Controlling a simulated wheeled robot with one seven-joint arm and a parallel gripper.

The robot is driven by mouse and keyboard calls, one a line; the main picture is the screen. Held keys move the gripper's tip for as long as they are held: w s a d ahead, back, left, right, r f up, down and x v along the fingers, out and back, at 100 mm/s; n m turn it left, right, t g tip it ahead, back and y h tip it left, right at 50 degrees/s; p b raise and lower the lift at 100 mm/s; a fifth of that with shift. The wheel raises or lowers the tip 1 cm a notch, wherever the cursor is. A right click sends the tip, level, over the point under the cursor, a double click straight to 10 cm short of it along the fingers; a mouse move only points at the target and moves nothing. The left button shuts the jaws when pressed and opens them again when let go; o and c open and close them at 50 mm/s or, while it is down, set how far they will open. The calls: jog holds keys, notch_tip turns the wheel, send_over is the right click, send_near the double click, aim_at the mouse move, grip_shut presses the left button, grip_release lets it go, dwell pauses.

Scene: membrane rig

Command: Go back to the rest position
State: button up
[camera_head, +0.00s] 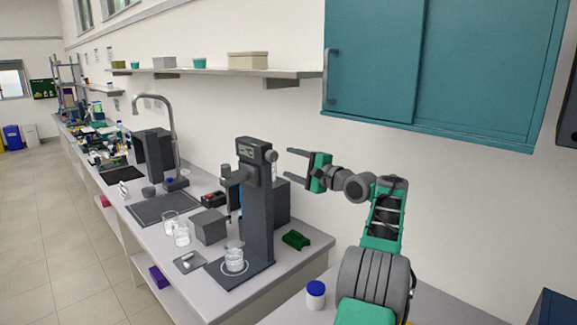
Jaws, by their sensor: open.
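My gripper (293,165) is open and empty. It is at the end of my green and grey arm and points left, in the air beside the upper part of the dark grey rig (258,215). From this view I cannot tell how much gap lies between the fingertips and the rig's head. A glass beaker (234,260) stands upright on the rig's base plate, under its side arm.
Two glass beakers, a grey box (209,227) and a small grey pad (188,262) are left of the rig. A green piece (295,240) lies right of it. A blue-lidded jar (316,294) stands near my arm. A teal cabinet (440,70) hangs above.

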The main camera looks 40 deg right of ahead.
jog(key=w+a+n+g, duration=0.1)
jog(key=w+a+n, duration=0.15)
jog(key=a, duration=0.45)
jog(key=w+a+n+g, duration=0.2)
jog(key=w+a, duration=0.2)
jog(key=a, duration=0.3)
jog(key=s+a+f+n+g, duration=0.1)
jog(key=a+f+n, duration=0.1)
jog(key=a, duration=0.5)
jog(key=s+a+f+n+g, duration=0.1)
jog(key=a+f+n+g, duration=0.15)
jog(key=a, duration=0.55)
jog(key=s+a+f+n+g, duration=0.2)
jog(key=s+a+f, duration=0.4)
jog(key=s, duration=0.3)
jog(key=s+a+f+n+g, duration=0.2)
jog(key=s+a+f+n, duration=0.3)
jog(key=s, duration=0.5)
jog(key=s+a+f+n+g, duration=0.3)
jog(key=s+a+f+n, duration=0.1)
jog(key=s+a+f, duration=0.3)
jog(key=shift+s+a+f+h+b, duration=0.35)
jog(key=shift+s+a, duration=0.1)
jog(key=shift+s, duration=0.8)
